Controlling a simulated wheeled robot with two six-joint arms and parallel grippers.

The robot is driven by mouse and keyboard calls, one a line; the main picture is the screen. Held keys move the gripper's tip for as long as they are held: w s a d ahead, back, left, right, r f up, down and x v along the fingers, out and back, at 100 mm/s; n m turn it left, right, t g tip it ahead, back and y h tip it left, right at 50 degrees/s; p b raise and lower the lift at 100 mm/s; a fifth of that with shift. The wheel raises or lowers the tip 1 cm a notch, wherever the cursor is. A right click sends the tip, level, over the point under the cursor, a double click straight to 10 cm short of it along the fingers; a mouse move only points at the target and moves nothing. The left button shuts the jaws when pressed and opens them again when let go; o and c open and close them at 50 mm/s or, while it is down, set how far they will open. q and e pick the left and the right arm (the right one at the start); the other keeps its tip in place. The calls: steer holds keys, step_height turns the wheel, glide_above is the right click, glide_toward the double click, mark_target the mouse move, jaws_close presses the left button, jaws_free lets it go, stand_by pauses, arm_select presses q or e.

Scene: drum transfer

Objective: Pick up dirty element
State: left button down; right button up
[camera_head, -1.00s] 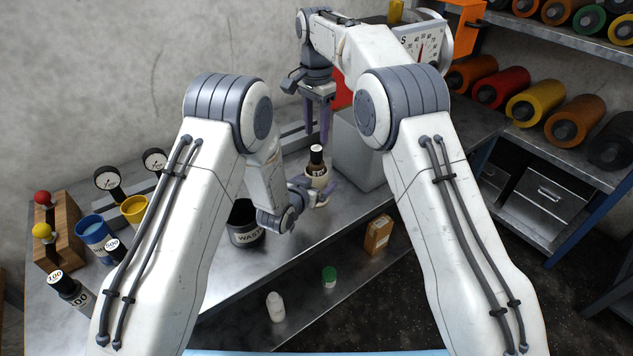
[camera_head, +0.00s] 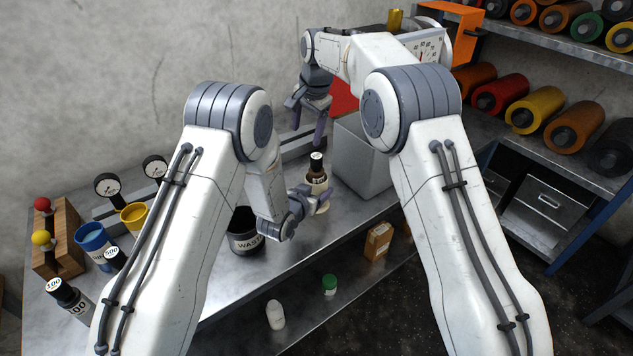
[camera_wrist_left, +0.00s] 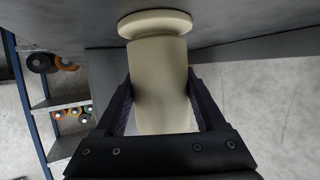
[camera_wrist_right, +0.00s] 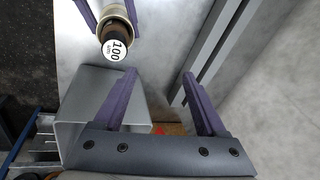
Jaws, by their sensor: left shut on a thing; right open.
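My left gripper (camera_head: 318,198) is shut on a cream cylindrical holder (camera_wrist_left: 160,85) with a flange at one end. In the head view a dark brown bottle (camera_head: 317,170) with a black cap and pale label rises from the holder. The right wrist view shows the bottle's round white top marked 100 (camera_wrist_right: 115,50), the cream rim and the left gripper's purple fingers around it. My right gripper (camera_head: 309,126) is open and empty, above and behind the bottle. I cannot tell which thing is the dirty element.
A grey open box (camera_head: 362,155) stands just right of the bottle. A black WASTE pot (camera_head: 245,236) stands left of the left gripper. A blue cup (camera_head: 93,240), yellow cup (camera_head: 134,215) and dark bottle (camera_head: 70,297) are at far left. A lower shelf holds small containers.

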mark_target(319, 164)
steer(key=w+a+f+n+t+y, duration=0.1)
steer(key=w+a+n+t+y, duration=0.15)
steer(key=w+t, duration=0.45)
steer(key=s+d+f+n+t, duration=0.1)
steer(key=s+d+n+t, duration=0.1)
steer(key=s, duration=0.2)
steer(key=s+d+f+n+t+y, duration=0.1)
steer(key=s+d+n+t, duration=0.1)
steer(key=s, duration=0.2)
steer(key=s+d+f+n+t, duration=0.2)
steer(key=s, duration=0.2)
steer(key=shift+s+d+f+y, duration=0.1)
steer(key=shift+s+y, duration=0.15)
steer(key=shift+s, duration=0.05)
steer(key=s+d+f+n+t, duration=0.1)
steer(key=s+d+n, duration=0.1)
steer(key=s+n, duration=0.35)
steer(key=w, duration=0.1)
steer(key=w+a+m, duration=0.2)
steer(key=w, duration=0.1)
steer(key=shift+w+a+y, duration=0.1)
steer(key=shift+a+y, duration=0.05)
steer(key=shift+y, duration=0.25)
steer(key=x, duration=0.5)
steer(key=shift+w+a+f, duration=0.15)
steer(key=shift+w+f, duration=0.1)
steer(key=shift+f, duration=0.05)
